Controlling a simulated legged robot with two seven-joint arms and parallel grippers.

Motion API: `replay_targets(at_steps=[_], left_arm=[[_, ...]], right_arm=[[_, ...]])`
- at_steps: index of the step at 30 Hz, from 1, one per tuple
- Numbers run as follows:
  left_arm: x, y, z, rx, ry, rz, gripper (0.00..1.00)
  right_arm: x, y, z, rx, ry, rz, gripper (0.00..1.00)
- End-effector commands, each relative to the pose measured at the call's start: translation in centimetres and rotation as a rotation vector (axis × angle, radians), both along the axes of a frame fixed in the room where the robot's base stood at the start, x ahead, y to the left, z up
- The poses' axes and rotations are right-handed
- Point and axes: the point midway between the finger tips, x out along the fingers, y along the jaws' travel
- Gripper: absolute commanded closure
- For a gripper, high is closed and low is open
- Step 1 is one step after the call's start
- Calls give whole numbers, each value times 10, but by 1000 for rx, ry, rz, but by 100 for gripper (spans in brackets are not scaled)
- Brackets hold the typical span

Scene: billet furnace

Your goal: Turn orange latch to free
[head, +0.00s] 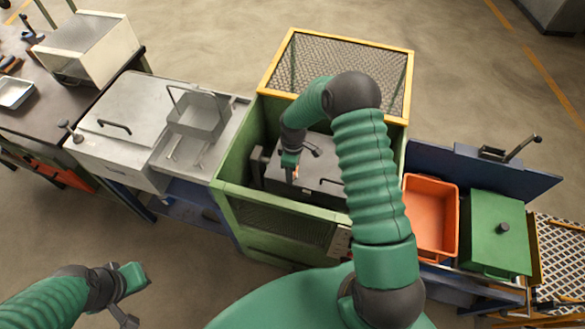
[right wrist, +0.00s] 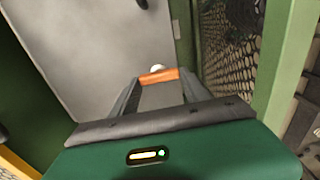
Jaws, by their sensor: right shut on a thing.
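The orange latch (right wrist: 158,76) shows in the right wrist view as a short bar across the tips of my right gripper (right wrist: 157,84), whose fingers are shut on it. A small pale round knob (right wrist: 158,68) sits just beyond it, in front of a grey panel (right wrist: 95,45). In the head view my right gripper (head: 292,172) reaches down into the green mesh-sided enclosure (head: 232,195), beside a dark box with a handle. Only a speck of orange shows there, so the latch's angle is unclear. My left gripper (head: 130,292) is low at the left, away from everything; its jaws are unclear.
A grey lidded unit (head: 118,125) with a metal basket (head: 197,118) stands left of the enclosure. An orange bin (head: 431,215) and a green lidded box (head: 495,234) stand right. A green post (right wrist: 279,70) and mesh are close to my right gripper's right side.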

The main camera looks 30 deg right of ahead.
Motion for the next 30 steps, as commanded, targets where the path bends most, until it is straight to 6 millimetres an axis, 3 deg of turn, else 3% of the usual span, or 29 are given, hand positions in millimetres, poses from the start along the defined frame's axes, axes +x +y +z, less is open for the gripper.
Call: replay_targets(at_steps=[6,7,12,23,26,30], left_arm=[[0,0,0,0,0,0,100],[0,0,0,0,0,0,100],[0,0,0,0,0,0,100],[0,0,-1,0,0,0,100],[0,0,-4,0,0,0,100],[0,0,-9,0,0,0,100]], right_arm=[[1,-2,1,-4,-3,2,86],[1,-2,1,-4,-3,2,43],[1,-2,1,-3,-1,1,24],[1,-1,7,-2,-3,0,24],[2,-2,25,-3,-5,-1,24],[2,-2,64,-3,-7,0,24]])
